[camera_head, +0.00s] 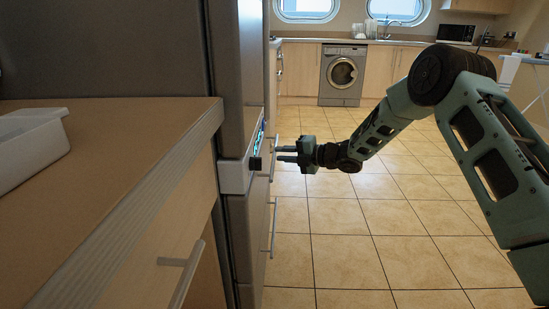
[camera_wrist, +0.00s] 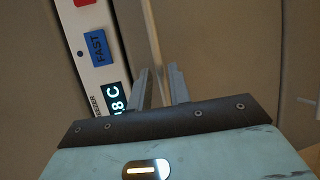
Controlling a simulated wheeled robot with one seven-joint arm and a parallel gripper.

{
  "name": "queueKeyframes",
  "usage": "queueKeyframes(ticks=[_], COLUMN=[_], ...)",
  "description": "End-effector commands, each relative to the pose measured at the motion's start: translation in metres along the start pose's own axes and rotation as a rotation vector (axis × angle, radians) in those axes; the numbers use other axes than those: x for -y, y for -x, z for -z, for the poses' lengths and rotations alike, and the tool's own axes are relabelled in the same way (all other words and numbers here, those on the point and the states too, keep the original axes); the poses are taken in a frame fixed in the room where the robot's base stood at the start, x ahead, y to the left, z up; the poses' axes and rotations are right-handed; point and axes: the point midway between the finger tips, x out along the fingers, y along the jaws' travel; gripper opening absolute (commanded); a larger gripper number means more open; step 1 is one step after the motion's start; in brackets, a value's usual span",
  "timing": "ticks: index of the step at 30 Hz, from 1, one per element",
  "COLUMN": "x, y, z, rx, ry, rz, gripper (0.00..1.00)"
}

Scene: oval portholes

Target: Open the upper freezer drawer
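The grey fridge-freezer (camera_head: 240,70) stands at the centre left, with a lit control panel (camera_head: 257,145) on its front. The panel also shows in the wrist view (camera_wrist: 96,50), with a blue FAST button and a display. Below it are freezer fronts with bar handles; the upper drawer's handle (camera_head: 274,160) is just under the panel. My gripper (camera_head: 280,154) points left at this handle. In the wrist view its two fingers (camera_wrist: 161,85) are apart, and a thin light bar (camera_wrist: 153,40) runs down between their tips. I cannot tell whether they touch it.
A lower handle (camera_head: 274,226) hangs below. A wooden counter (camera_head: 130,140) with a white tray (camera_head: 30,145) is at the left, with its own drawer handle (camera_head: 185,270). The tiled floor (camera_head: 350,235) in front is clear. A washing machine (camera_head: 342,75) stands at the back.

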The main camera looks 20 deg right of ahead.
Motion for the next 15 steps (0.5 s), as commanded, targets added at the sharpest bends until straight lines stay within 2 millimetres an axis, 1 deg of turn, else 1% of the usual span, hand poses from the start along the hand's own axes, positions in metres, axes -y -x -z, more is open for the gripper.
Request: queueKeyframes(ticks=[1, 3, 6, 10, 15], x=[0.002, 0.001, 0.001, 0.000, 0.000], y=[-0.009, -0.019, -0.028, -0.035, -0.036], z=[0.001, 0.000, 0.000, 0.000, 0.000], rx=[-0.001, -0.001, 0.000, 0.000, 0.001], ry=[0.000, 0.000, 0.000, 0.000, 0.000], rz=[-0.001, -0.001, -0.001, 0.000, 0.000], gripper=[0.20, 0.20, 0.20, 0.20, 0.20])
